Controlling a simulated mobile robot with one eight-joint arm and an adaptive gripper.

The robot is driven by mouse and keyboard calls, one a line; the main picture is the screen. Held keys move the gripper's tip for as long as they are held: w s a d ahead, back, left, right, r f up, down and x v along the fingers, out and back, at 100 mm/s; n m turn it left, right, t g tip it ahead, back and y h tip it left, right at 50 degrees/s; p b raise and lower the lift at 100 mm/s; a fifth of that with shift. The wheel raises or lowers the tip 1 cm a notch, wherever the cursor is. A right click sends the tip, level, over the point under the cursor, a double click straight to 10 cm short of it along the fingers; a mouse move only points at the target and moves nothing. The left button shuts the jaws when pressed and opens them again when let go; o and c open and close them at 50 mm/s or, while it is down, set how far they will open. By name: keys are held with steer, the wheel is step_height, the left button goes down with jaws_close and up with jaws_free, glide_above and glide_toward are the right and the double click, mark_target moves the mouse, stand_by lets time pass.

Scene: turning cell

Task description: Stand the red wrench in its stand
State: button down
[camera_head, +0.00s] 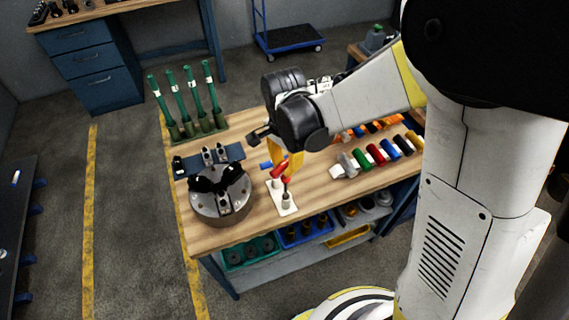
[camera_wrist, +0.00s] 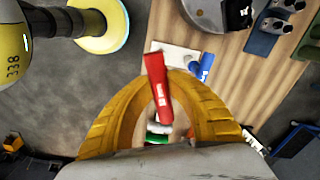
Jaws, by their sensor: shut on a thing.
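The red wrench (camera_wrist: 158,85) is between the yellow fingers of my gripper (camera_wrist: 160,82) in the wrist view, its long red body lying across the gap. In the head view my gripper (camera_head: 284,170) points down over the front middle of the table, with the red wrench (camera_head: 279,171) at its fingertips, tilted. The white stand (camera_head: 284,210), a plate with upright sockets, is directly below. A dark shank with a red top shows above the front socket; I cannot tell whether it belongs to the held wrench. In the wrist view a pale plate (camera_wrist: 178,55) lies beyond the wrench.
A round metal chuck (camera_head: 220,204) sits left of the stand. Green-handled tools (camera_head: 188,106) stand in a rack at the back left. Coloured handles (camera_head: 376,153) lie in a row at right. A blue piece (camera_head: 265,165) is close beside my gripper. Bins (camera_head: 250,251) fill the shelf below.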

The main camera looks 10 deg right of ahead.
mark_target(285, 179)
steer(key=shift+d+f+b, duration=0.1)
steer(key=shift+f+b, duration=1.3)
steer(key=shift+f, duration=1.05)
steer(key=shift+f+b, duration=1.5)
steer(key=c, duration=1.3)
jaws_free()
step_height(285, 179, up, 12)
steer(key=shift+r, duration=0.1)
